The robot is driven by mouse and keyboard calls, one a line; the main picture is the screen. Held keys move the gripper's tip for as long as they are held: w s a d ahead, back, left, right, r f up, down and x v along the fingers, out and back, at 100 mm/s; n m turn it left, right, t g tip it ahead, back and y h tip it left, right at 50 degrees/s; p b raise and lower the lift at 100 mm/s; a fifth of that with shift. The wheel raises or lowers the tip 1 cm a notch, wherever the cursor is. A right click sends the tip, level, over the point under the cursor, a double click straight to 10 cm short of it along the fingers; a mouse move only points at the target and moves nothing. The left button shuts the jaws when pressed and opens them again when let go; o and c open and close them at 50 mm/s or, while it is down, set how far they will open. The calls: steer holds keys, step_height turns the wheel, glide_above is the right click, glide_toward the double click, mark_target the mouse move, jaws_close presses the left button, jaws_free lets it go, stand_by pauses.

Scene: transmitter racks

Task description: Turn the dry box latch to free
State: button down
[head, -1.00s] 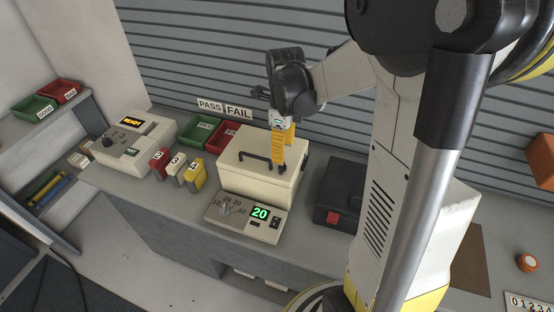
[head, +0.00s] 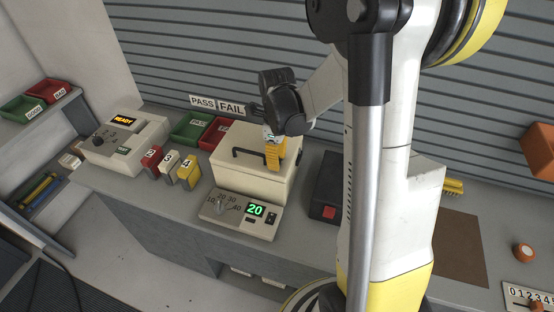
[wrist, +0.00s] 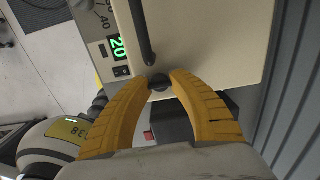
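The dry box is a cream box (head: 253,181) with a black bar handle (head: 250,154) on its lid. My gripper (head: 275,168) has yellow fingers and points down over the right part of the box. In the wrist view my gripper (wrist: 161,75) is open, its two fingertips apart. A small dark round knob (wrist: 159,83), which looks like the latch, shows between the fingertips near the lid edge; I cannot tell whether they touch it. The knob is hidden behind the fingers in the head view. The handle also shows in the wrist view (wrist: 140,30).
A control panel (head: 238,215) reading 20 sits in front of the box. A dark case (head: 325,187) with a red patch stands close to its right. Numbered blocks (head: 170,167), red and green bins and a READY unit (head: 125,145) are to the left. A slatted wall rises behind.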

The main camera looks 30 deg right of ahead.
steer(key=shift+n, duration=0.3)
steer(key=n+b, duration=0.1)
steer(key=n, duration=0.3)
steer(key=shift+n, duration=0.3)
steer(key=n+b, duration=0.1)
steer(key=n, duration=0.4)
stand_by(0.4)
steer(key=c, duration=1.1)
jaws_free()
step_height(320, 180, up, 12)
